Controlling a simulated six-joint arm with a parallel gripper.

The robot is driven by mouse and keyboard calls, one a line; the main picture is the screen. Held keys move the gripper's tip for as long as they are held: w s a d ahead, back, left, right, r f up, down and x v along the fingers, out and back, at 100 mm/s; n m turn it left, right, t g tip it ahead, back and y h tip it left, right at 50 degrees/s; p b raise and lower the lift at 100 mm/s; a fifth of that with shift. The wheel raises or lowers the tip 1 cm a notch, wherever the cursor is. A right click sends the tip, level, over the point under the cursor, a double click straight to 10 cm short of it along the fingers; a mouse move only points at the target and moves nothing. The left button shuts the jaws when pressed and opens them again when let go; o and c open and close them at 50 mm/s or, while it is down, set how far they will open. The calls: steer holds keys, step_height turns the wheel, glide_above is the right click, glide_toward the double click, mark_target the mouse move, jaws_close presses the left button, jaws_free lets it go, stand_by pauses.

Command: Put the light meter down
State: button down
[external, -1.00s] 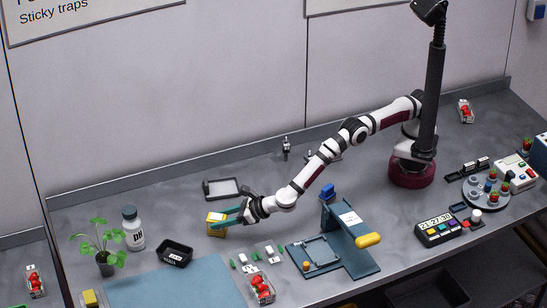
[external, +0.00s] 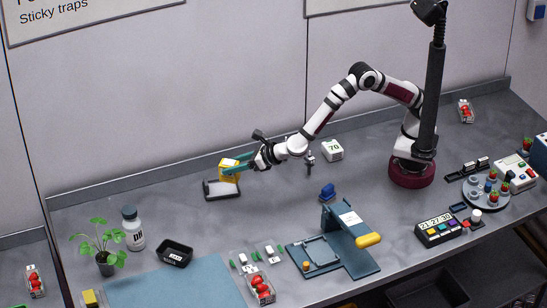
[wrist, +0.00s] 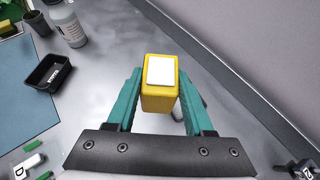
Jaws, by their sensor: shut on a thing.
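The light meter, a yellow box with a white face (wrist: 160,71), is between the teal fingers of my gripper (wrist: 158,92) in the wrist view. In the external view my gripper (external: 240,166) is shut on the yellow meter (external: 229,174) near the back wall. The meter overlaps the far edge of a dark-rimmed tray with a pale inside (external: 222,190). I cannot tell how high the meter is over the table. The tray is mostly hidden in the wrist view.
A white bottle (external: 133,230), a potted plant (external: 105,262) and a black dish (external: 174,254) stand to the left. A blue mat (external: 185,285) lies in front. A scale-like blue stand (external: 345,245) is at the centre. A white block marked 70 (external: 332,150) sits behind. Bare table surrounds the tray.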

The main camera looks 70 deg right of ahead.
steer(key=s+d+m+h, duration=0.5)
steer(key=s+d+h, duration=0.1)
steer(key=s+d, duration=0.4)
steer(key=shift+m+g, duration=0.3)
steer(key=shift+g, duration=0.2)
steer(key=s+a+f, duration=0.1)
steer(key=a+f, duration=0.2)
steer(key=s+a+f, duration=0.1)
steer(key=a+f, duration=0.2)
steer(key=a, duration=0.1)
steer(key=s+a+f, duration=0.1)
steer(key=a+f, duration=0.3)
steer(key=shift+s, duration=0.35)
steer(key=shift+f, duration=0.35)
steer(key=shift+c, duration=1.4)
jaws_free()
steer(key=shift+f, duration=0.1)
